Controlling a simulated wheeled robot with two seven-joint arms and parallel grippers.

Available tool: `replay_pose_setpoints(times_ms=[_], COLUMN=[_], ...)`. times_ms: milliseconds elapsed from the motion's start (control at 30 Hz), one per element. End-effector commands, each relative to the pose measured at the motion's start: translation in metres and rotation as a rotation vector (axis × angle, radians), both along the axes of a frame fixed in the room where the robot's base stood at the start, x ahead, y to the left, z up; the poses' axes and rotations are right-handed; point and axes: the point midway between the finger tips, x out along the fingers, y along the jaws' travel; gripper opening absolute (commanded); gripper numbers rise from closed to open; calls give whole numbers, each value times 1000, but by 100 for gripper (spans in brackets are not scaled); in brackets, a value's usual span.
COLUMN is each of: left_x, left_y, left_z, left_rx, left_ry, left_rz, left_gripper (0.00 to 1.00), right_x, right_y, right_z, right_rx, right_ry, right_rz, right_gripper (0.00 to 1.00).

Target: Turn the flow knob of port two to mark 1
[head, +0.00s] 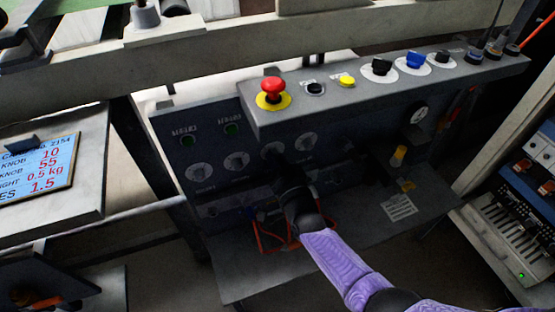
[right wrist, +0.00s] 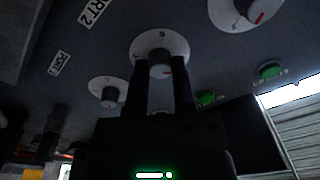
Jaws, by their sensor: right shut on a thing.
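The dark control panel (head: 215,190) stands in the middle of the head view with a row of round white dials. My right gripper (head: 292,186) reaches to the panel's lower right part and hides what is behind it. In the right wrist view its two dark fingers (right wrist: 160,78) are shut on a grey knob (right wrist: 160,66) on a white dial (right wrist: 146,43). A PORT 2 label (right wrist: 93,11) lies above left of this dial. My left gripper is out of view.
A neighbouring dial (right wrist: 237,12) and a smaller one (right wrist: 108,91) flank the held knob. A red emergency button (head: 272,90) and several coloured knobs sit on the ledge above. A card with numbers (head: 40,165) lies at left.

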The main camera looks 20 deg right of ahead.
Motion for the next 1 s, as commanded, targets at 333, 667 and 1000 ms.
replay_pose_setpoints(times_ms=[333, 667, 1000], left_x=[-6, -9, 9], left_y=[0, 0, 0], left_z=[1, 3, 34], left_rx=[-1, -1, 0], left_ry=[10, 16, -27], left_rz=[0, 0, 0], left_gripper=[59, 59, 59], right_x=[0, -1, -68], right_y=[0, 0, -2], right_z=[-1, 0, 1], right_rx=[1, 1, 0], right_ry=[3, 1, 2], right_rz=[1, 1, 1], right_gripper=[56, 66, 66])
